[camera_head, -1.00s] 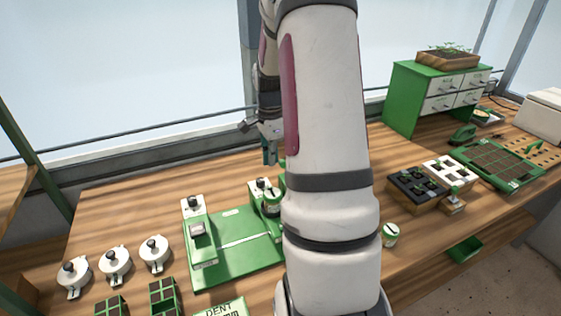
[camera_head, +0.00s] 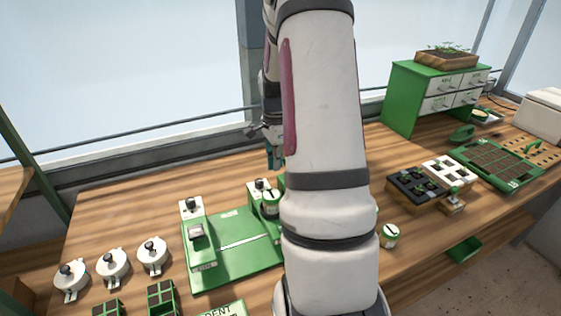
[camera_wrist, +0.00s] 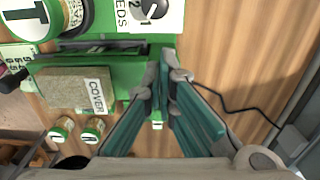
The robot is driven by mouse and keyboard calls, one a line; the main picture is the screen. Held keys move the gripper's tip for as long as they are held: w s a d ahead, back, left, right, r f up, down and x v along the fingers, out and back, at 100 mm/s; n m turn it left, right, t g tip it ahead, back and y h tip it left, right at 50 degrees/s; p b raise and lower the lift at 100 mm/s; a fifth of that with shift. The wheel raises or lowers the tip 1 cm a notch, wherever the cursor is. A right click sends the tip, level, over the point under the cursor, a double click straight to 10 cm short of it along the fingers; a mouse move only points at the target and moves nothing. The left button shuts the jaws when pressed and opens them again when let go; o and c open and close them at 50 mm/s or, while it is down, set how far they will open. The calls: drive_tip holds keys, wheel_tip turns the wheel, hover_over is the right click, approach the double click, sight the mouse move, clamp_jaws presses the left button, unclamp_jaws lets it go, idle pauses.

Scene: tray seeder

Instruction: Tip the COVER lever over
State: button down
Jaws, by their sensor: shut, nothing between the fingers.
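The green seeder (camera_head: 232,272) stands on the bench in the head view, partly hidden by my arm. In the wrist view, a green unit carries a COVER label (camera_wrist: 97,97) beside a box of grey-brown material (camera_wrist: 70,86). My gripper (camera_wrist: 168,62) is shut and empty, its fingertips over or close to the unit's right end; I cannot tell whether they touch it. A small white-ended piece (camera_wrist: 157,125) shows below the fingertips; I cannot tell whether it belongs to the COVER lever. In the head view my gripper (camera_head: 274,160) is partly hidden behind my arm.
A SEEDS dial (camera_wrist: 152,9) and a green-and-white jar (camera_wrist: 28,18) sit close by in the wrist view. Bare wood and a dark cable (camera_wrist: 235,108) lie to the right. White lidded pots (camera_head: 112,264) stand at the left of the head view.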

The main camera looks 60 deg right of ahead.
drive_tip(key=shift+s+d, duration=0.4)
drive_tip(key=shift+d, duration=0.35)
drive_tip(key=shift+s+d, duration=0.3)
drive_tip(key=shift+d, duration=0.05)
wheel_tip(320, 180, up, 6)
drive_tip(key=a+p, duration=0.1)
drive_tip(key=shift+w+p, duration=0.35)
idle(0.7)
drive_tip(key=shift+a, duration=0.1)
idle(0.4)
